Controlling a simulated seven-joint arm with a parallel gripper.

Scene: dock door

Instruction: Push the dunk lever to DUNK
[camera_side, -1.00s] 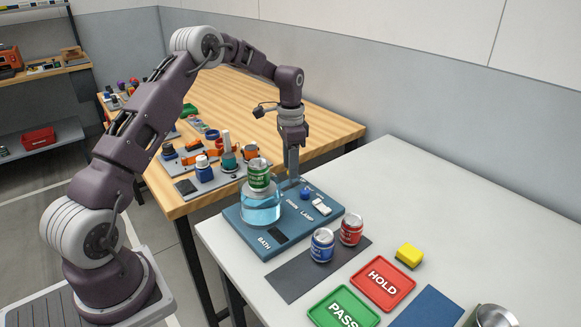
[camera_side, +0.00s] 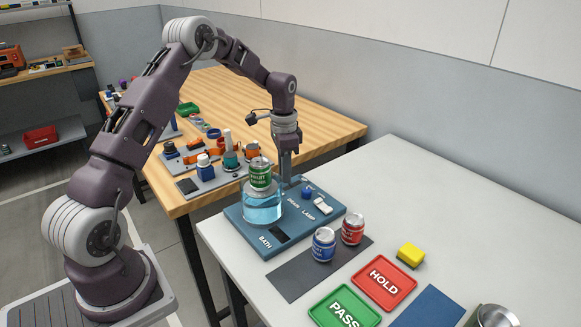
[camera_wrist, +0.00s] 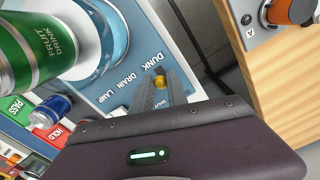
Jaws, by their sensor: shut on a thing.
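The dunk lever (camera_wrist: 160,81) shows in the wrist view as a yellow knob by the DUNK lettering. My gripper (camera_wrist: 161,84) has its fingers on both sides of the knob and is shut on it. In the side view my gripper (camera_side: 286,178) points down at the back of the blue bath unit (camera_side: 247,231), behind the glass bath (camera_side: 262,207). A green drink can (camera_side: 260,174) is upright at the top of the bath, mostly above the water. The can also fills the upper left of the wrist view (camera_wrist: 35,45). The lever is hidden behind my fingers in the side view.
A blue knob (camera_side: 307,193) and a white switch (camera_side: 323,206) sit right of the bath. Blue (camera_side: 323,245) and red (camera_side: 352,229) cans stand on a dark mat. HOLD (camera_side: 383,284) and PASS (camera_side: 345,308) trays and a yellow block (camera_side: 411,254) lie nearer right.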

